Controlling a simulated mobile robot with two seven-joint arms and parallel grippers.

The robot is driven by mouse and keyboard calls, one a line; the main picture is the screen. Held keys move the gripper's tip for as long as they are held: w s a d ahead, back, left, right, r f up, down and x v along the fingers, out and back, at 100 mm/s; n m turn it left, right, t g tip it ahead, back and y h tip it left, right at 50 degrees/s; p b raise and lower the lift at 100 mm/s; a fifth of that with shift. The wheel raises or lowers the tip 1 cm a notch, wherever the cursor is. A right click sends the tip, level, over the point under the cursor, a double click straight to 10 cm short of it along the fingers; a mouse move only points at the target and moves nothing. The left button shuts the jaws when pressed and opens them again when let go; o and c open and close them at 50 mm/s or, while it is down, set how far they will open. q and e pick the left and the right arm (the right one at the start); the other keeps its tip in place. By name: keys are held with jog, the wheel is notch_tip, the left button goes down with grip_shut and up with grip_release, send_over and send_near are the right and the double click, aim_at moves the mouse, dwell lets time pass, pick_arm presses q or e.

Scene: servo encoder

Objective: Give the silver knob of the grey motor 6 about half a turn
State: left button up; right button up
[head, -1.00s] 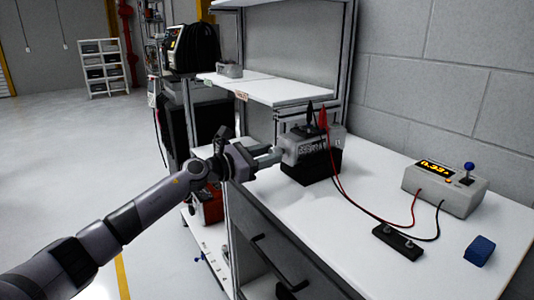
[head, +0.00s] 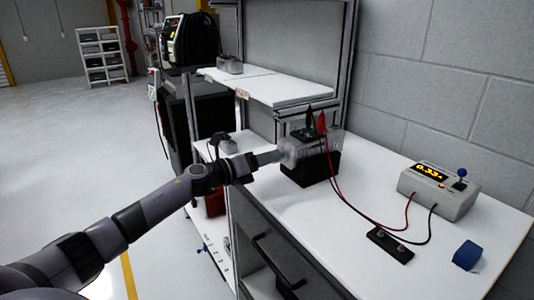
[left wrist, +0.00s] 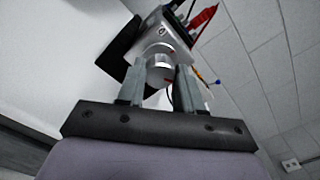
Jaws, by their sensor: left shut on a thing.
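The grey motor (head: 316,142) sits on a black block (head: 318,170) on the white bench; it also shows in the left wrist view (left wrist: 168,35). Its silver knob (left wrist: 160,70) faces my left gripper (left wrist: 161,82). In the left wrist view the two fingers stand on either side of the knob and are shut on it. In the head view the left gripper (head: 279,156) reaches the motor's left end, and the fingers mostly hide the knob. My right gripper is not in view.
Red and black clips (head: 321,122) are on top of the motor, with leads running to a display box (head: 437,191) reading about 0.33. A black terminal strip (head: 390,245) and a blue block (head: 467,255) lie on the bench. A white shelf (head: 275,86) is behind.

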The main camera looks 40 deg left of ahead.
pick_arm(q)
jog(key=n+p, duration=0.2)
jog(key=n, duration=0.2)
jog(key=shift+n+p, duration=0.85)
jog(key=shift+n, duration=0.75)
jog(key=o, duration=1)
jog(key=shift+o, duration=0.2)
jog(key=b+v, duration=0.1)
jog(key=v, duration=0.6)
